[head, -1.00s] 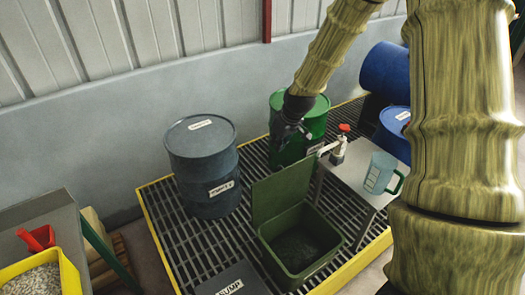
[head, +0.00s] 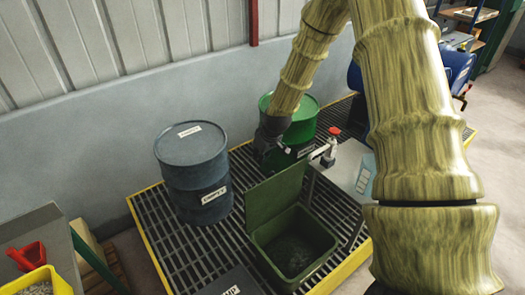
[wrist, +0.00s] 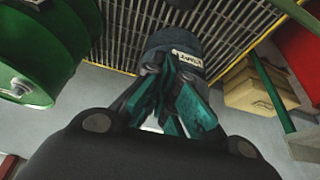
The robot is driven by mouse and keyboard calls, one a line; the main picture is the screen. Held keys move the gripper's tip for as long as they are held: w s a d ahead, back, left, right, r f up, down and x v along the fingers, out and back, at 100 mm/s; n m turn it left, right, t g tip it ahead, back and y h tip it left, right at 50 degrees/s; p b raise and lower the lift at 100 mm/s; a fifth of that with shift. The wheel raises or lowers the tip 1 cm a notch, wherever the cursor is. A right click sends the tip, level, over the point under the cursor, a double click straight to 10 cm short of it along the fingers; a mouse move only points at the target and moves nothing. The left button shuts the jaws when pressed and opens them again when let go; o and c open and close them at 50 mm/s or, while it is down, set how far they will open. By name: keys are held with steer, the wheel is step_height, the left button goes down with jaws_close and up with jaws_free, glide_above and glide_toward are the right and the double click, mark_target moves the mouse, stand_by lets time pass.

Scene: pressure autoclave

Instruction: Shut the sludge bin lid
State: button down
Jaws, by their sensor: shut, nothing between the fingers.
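The sludge bin (head: 293,250) is an olive-green square bin on the grated platform, with dark contents showing inside. Its lid (head: 277,193) stands upright, hinged at the bin's back edge, so the bin is open. My gripper (head: 268,158) is above and behind the lid, close to the green drum, and appears apart from the lid. In the wrist view my gripper (wrist: 178,105) shows its dark teal fingers closed together with nothing held. The bin and lid do not show in the wrist view.
A dark blue-grey drum (head: 192,175) stands left of the bin, and a green drum (head: 303,122) behind my gripper. A small grey table (head: 345,163) with a red-capped bottle (head: 333,137) stands right of the lid. A sump cover (head: 235,282) lies front left.

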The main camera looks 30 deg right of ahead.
steer(key=s+f, duration=0.1)
steer(key=s+p, duration=0.1)
steer(key=s+f+p, duration=0.1)
steer(key=shift+d+f, duration=0.25)
steer(key=shift+f, duration=0.1)
steer(key=shift+s, duration=0.1)
stand_by(0.4)
